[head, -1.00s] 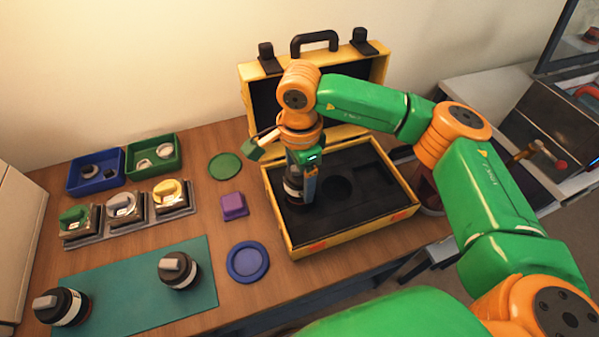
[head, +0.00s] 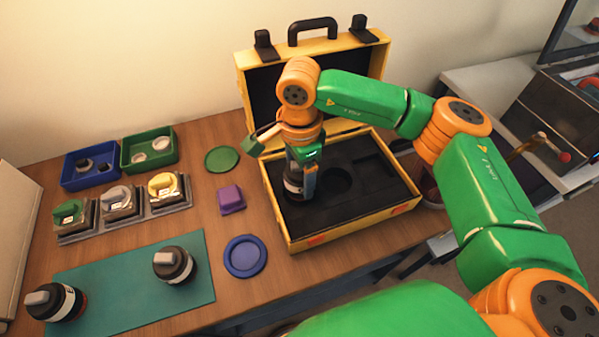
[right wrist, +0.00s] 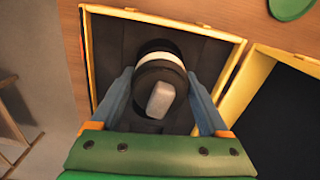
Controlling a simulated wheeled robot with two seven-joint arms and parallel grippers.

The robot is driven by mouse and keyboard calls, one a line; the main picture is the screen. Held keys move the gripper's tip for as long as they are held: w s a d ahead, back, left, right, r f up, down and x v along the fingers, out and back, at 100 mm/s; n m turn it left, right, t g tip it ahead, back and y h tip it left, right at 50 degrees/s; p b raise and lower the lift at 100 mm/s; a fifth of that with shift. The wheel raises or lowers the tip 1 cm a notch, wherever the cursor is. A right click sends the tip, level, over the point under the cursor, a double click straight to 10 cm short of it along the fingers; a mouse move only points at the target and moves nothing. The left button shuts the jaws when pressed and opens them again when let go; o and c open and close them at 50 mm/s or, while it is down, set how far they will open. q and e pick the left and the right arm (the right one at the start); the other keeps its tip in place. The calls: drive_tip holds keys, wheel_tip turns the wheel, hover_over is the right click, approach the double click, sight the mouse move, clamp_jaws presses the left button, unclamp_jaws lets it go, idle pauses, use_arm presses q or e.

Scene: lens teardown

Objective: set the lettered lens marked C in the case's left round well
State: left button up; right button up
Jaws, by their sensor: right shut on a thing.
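My right gripper (head: 304,180) is shut on a black lens (head: 292,186) with a white band, at the left part of the open yellow case (head: 352,229). The right wrist view shows the lens (right wrist: 158,62) from above, with a grey tab on top and a blue-grey finger on each side. Its letter is not readable. The lens and gripper hide the left round well, and I cannot tell whether the lens rests in it. The round well to its right (head: 335,180) is empty. My left gripper is not in view.
Two other black lenses (head: 173,264) (head: 52,301) stand on the teal mat (head: 130,302). Blue (head: 67,177) and green (head: 127,158) bins, a rack of lettered-looking blocks (head: 121,206), a purple block (head: 231,199) and a blue dish (head: 245,257) lie left of the case. The case lid stands open behind.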

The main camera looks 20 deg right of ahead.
drive_tip(key=shift+f+b, duration=1.75)
drive_tip(key=o, duration=1.2)
drive_tip(key=shift+r, duration=0.1)
drive_tip(key=shift+o, duration=0.2)
wheel_tip(320, 180, up, 9)
drive_tip(key=p, duration=0.6)
drive_tip(key=shift+s, duration=0.1)
